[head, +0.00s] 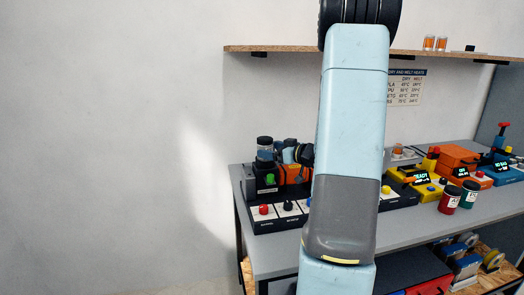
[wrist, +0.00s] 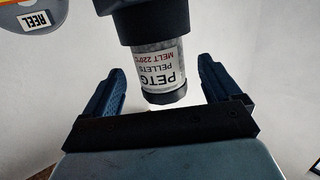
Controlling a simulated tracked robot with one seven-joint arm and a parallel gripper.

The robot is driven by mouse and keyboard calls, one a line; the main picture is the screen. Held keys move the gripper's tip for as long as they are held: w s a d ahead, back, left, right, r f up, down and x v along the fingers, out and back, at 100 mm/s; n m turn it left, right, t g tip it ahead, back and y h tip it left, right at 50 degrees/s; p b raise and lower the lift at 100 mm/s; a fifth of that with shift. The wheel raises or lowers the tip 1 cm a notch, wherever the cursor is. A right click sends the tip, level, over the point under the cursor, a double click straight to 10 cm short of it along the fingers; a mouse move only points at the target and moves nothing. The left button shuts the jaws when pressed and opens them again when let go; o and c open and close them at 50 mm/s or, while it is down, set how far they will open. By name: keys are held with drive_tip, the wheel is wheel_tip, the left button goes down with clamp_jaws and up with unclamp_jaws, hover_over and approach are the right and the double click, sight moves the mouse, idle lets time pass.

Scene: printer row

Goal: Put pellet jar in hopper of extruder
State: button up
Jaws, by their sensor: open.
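The pellet jar (head: 265,150) is pale with a black lid and stands upright at the left end of the bench. In the wrist view the jar (wrist: 160,68) appears inverted, with a PETG label. Its lower end is inside a wider black collar (wrist: 150,20), which looks like the hopper of the extruder. The dark machine with a green button (head: 268,182) below the jar appears to be the extruder. My gripper (wrist: 160,75) is open, with one finger on each side of the jar and visible gaps. In the head view my gripper (head: 291,153) is partly hidden.
A box with red, black and white buttons (head: 285,215) lies in front. An orange machine (head: 295,174) is partly hidden. Two small jars (head: 460,195) and several machines stand to the right. A shelf (head: 270,49) runs above. A reel (wrist: 28,14) shows in the wrist view's corner.

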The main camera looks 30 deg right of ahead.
drive_tip(key=v, duration=0.6)
drive_tip(key=s+a+r+m+g+h, duration=0.35)
drive_tip(key=a+r+h, duration=0.35)
drive_tip(key=r+h, duration=0.3)
drive_tip(key=s+a+g+y, duration=0.4)
drive_tip(key=s+a+g, duration=0.2)
drive_tip(key=s+a, duration=1.2)
drive_tip(key=s, duration=0.2)
drive_tip(key=shift+s+f+m, duration=0.2)
drive_tip(key=shift+s+m, duration=0.15)
drive_tip(key=shift+s, duration=0.05)
drive_tip(key=shift+s, duration=0.1)
drive_tip(key=shift+o, duration=0.4)
